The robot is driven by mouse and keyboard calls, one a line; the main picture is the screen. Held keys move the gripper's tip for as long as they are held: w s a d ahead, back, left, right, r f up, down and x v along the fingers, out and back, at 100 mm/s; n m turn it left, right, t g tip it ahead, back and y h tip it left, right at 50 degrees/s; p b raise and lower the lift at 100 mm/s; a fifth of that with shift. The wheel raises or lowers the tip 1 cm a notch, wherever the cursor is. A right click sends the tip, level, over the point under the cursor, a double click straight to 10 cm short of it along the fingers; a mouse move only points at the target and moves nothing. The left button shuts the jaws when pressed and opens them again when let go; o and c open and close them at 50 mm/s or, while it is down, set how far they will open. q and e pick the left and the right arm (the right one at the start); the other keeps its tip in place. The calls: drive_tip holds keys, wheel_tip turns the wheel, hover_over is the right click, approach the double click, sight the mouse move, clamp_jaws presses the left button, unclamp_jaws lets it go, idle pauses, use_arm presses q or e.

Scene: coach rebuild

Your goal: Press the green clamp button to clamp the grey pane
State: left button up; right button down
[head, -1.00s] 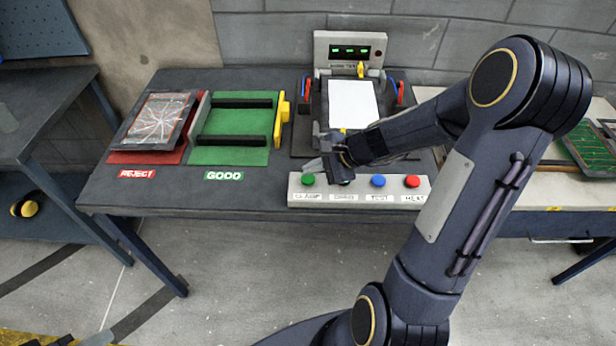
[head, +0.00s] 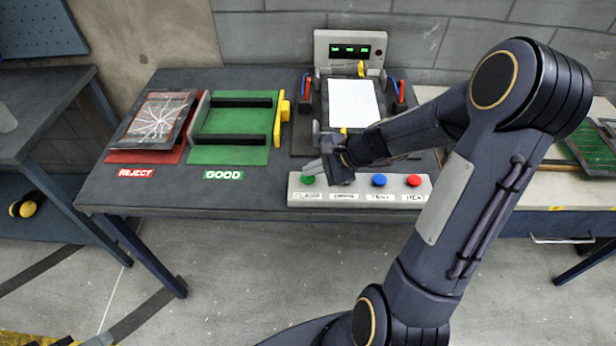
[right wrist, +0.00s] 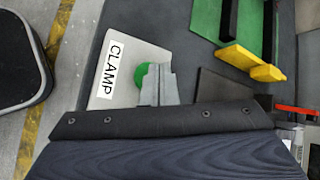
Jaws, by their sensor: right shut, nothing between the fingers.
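The green clamp button (head: 308,181) is at the left end of the pale button panel (head: 335,198). In the right wrist view it shows (right wrist: 141,76) beside the word CLAMP. My right gripper (head: 314,168) is shut and empty, its fingertips at the far edge of the button. In the right wrist view the fingertips (right wrist: 158,78) overlap part of the button; I cannot tell whether they touch it. The pale grey pane (head: 353,105) lies flat in the dark test fixture (head: 306,130) behind the panel. My left gripper is not in view.
Blue (head: 379,180) and red (head: 413,180) buttons sit to the right on the panel. A display (head: 350,51) with green marks stands behind the fixture. A green GOOD tray (head: 230,155) and a red REJECT tray (head: 145,157), with a cracked pane (head: 157,118) on it, are at left.

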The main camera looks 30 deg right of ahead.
sight(312, 178)
drive_tip(key=shift+f+b, duration=0.45)
drive_tip(key=shift+b, duration=0.05)
idle(0.5)
drive_tip(key=shift+r, duration=0.15)
drive_tip(key=shift+r+p, duration=0.7)
drive_tip(key=shift+r, duration=0.05)
wheel_tip(312, 178, up, 5)
drive_tip(key=p, duration=0.4)
idle(0.5)
idle(0.5)
